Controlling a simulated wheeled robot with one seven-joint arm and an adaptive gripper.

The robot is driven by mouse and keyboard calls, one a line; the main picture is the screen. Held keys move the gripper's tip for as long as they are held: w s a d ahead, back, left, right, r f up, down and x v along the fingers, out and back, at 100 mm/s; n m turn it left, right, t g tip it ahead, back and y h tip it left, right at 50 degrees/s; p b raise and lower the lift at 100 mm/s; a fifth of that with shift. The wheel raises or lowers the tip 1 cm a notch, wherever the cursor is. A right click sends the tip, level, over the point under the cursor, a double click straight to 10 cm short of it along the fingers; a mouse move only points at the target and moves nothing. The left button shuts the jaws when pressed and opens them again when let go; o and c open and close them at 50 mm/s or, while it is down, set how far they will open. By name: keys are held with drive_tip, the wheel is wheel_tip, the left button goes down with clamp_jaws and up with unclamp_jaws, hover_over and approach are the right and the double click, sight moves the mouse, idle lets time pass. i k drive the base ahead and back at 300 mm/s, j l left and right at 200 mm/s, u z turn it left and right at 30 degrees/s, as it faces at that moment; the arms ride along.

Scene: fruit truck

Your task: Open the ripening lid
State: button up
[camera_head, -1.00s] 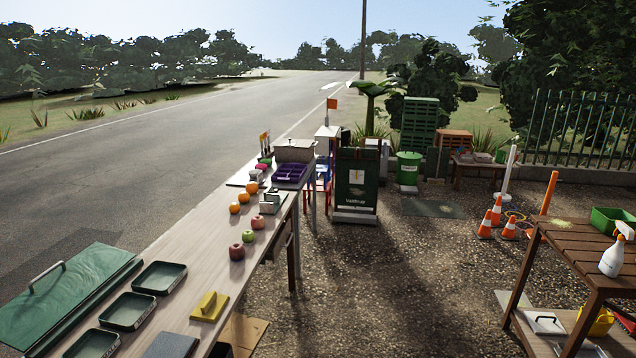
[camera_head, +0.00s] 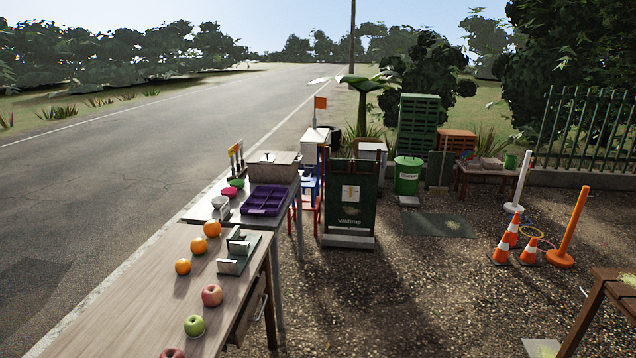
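A grey-beige box with a closed lid (camera_head: 275,158) and a small handle on top stands at the far end of the tables, behind a purple divided tray (camera_head: 264,200). I cannot tell from its look whether this is the ripening lid. My gripper is not in view.
The wooden table (camera_head: 140,275) at lower left bears oranges, apples and a metal holder (camera_head: 238,250). A green sign board (camera_head: 351,203) stands right of the tables. Traffic cones (camera_head: 502,249) and an orange post (camera_head: 571,228) stand at right.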

sight(284, 158)
drive_tip(key=i, duration=3.15)
drive_tip(key=i+j, duration=0.1)
drive_tip(key=i, duration=1.45)
drive_tip(key=l+z, duration=0.05)
drive_tip(key=l, duration=0.05)
